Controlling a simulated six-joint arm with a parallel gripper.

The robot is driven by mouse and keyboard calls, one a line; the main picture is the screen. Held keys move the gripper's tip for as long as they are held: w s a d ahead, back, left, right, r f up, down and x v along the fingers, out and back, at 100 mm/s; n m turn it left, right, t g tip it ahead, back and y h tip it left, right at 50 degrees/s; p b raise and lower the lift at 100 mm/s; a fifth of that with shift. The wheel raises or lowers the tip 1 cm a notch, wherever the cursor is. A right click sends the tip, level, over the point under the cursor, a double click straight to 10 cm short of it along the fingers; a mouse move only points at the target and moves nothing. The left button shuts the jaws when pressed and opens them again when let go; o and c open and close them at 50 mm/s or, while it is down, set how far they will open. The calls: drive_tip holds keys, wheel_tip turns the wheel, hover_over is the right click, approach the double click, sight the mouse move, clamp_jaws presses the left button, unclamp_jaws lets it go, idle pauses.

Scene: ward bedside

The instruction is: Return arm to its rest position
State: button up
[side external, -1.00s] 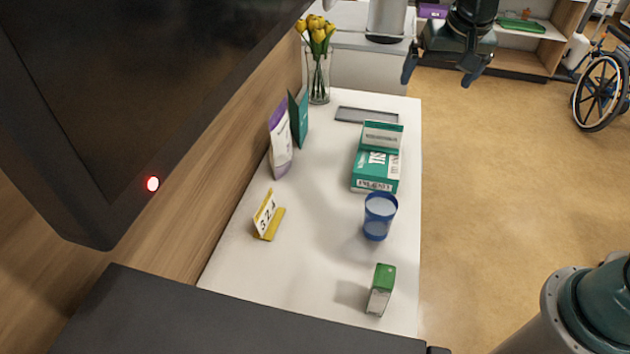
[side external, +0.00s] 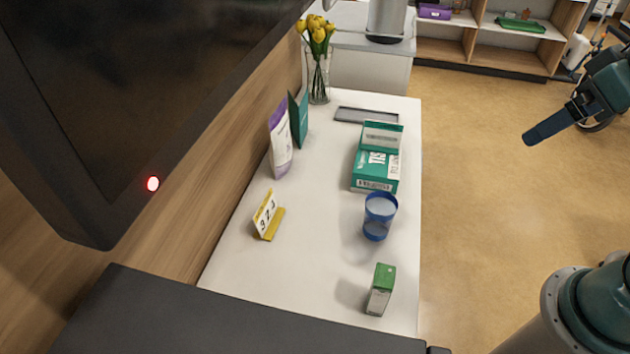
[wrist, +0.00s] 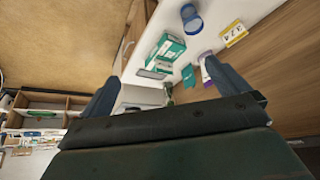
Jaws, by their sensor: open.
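My gripper (side external: 560,122) is at the right side of the side external view, over the floor and clear of the white bedside surface (side external: 318,240). Its fingers overlap from that side. In the wrist view, its two fingers (wrist: 165,90) stand well apart with nothing held between them. On the surface are a green and white box (side external: 374,170), a blue cup (side external: 379,216), a small green carton (side external: 381,290) and a yellow number stand (side external: 268,216). None of these touches the gripper.
A vase of yellow tulips (side external: 318,75), a dark flat tray (side external: 366,115), a purple and white pouch (side external: 281,145) and a green card (side external: 299,120) stand at the far end. A dark screen (side external: 130,90) overhangs the left. The floor (side external: 470,190) right of the surface is open.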

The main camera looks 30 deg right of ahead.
drive_tip(key=shift+s+a+f+n, duration=0.1)
drive_tip(key=shift+s+f+n, duration=0.1)
drive_tip(key=shift+s, duration=0.35)
drive_tip(key=shift+s+a+f+n, duration=0.1)
drive_tip(key=shift+s+f, duration=0.05)
drive_tip(key=shift+s, duration=0.4)
